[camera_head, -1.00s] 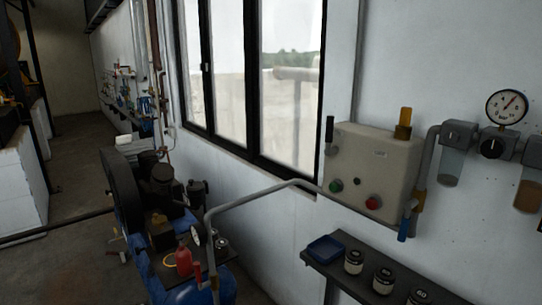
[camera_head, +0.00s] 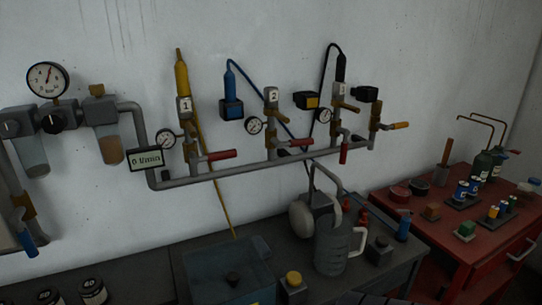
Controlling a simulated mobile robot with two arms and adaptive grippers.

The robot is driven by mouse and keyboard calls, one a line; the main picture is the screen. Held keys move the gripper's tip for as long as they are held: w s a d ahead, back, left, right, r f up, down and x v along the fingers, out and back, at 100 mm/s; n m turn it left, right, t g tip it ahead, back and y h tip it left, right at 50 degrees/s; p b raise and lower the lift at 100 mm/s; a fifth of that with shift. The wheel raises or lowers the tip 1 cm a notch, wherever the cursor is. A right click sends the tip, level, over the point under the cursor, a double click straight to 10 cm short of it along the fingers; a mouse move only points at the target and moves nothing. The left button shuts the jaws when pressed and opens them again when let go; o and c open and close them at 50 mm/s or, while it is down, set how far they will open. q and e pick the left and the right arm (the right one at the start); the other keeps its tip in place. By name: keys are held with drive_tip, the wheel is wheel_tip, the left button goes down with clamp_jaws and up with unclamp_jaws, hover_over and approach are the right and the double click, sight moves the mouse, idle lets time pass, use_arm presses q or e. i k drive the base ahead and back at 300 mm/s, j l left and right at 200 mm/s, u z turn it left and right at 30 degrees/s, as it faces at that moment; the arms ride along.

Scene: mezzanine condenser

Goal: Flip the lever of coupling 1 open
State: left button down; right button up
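Coupling 1 (camera_head: 185,106), a small grey block marked "1", is on the wall pipework left of centre. A yellow fitting (camera_head: 181,74) stands in its top, and a yellow hose hangs down beside it. A red handle (camera_head: 220,155) points right, lower on the same branch; I cannot tell which of these is the coupling's lever. Coupling 2 (camera_head: 271,97), with a similar block, is to the right, and a third such block (camera_head: 340,90) is further right.
A grey pipe (camera_head: 230,171) runs along the wall under the couplings, with gauges on it. A red cart (camera_head: 470,245) with bottles and cans stands at right.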

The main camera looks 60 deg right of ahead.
sight(212, 157)
drive_tip(key=z, duration=1.55)
